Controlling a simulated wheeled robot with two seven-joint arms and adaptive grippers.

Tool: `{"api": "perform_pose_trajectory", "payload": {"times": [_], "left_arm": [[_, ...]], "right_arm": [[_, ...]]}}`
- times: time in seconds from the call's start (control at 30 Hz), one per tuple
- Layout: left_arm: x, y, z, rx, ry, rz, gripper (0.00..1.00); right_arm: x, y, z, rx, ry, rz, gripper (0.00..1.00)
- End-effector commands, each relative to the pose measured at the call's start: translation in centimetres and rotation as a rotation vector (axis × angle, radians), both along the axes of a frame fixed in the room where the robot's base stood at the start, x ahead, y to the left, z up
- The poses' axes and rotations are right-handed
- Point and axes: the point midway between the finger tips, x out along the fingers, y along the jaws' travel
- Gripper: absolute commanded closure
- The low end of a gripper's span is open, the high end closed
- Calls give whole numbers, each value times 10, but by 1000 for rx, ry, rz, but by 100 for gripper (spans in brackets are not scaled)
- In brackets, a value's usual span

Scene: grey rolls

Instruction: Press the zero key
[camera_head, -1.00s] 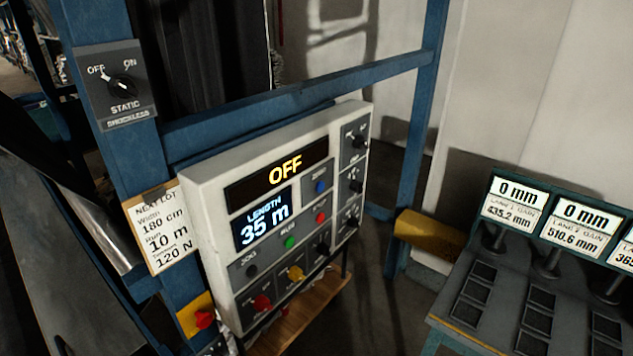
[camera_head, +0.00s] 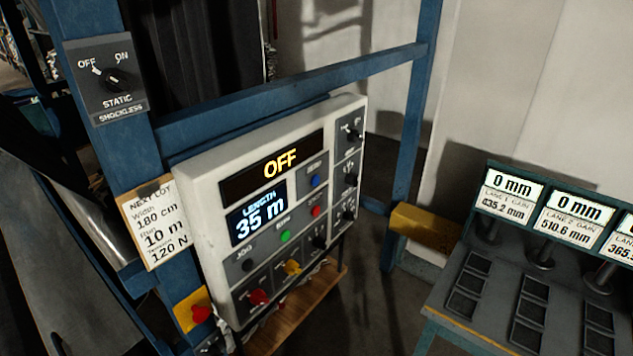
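A white control panel (camera_head: 205,195) is fixed to a blue frame left of the middle. Its upper display (camera_head: 280,163) reads OFF, and its lower display (camera_head: 259,217) reads LENGTH 35 m. A blue button (camera_head: 315,180) sits right of the lower display under a small label that I cannot read clearly; it may be the zero key. Below it are a red button (camera_head: 316,211), a green button (camera_head: 285,236) and a black button (camera_head: 247,264) near the word JOG. Neither of my grippers is in view.
A static switch box (camera_head: 106,80) and a NEXT LOT card (camera_head: 152,225) are on the blue post. A bench with gauges (camera_head: 513,191) reading 0 mm stands at the right. Dark floor lies between.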

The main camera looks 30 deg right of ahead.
Motion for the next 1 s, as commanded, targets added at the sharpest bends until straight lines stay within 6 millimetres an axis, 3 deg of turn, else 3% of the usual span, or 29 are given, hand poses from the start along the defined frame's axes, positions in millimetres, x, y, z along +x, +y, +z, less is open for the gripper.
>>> {"api": "perform_pose_trajectory", "payload": {"times": [0.5,1.0], "left_arm": [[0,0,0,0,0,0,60],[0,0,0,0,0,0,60]], "right_arm": [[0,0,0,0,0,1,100],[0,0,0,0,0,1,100]]}}
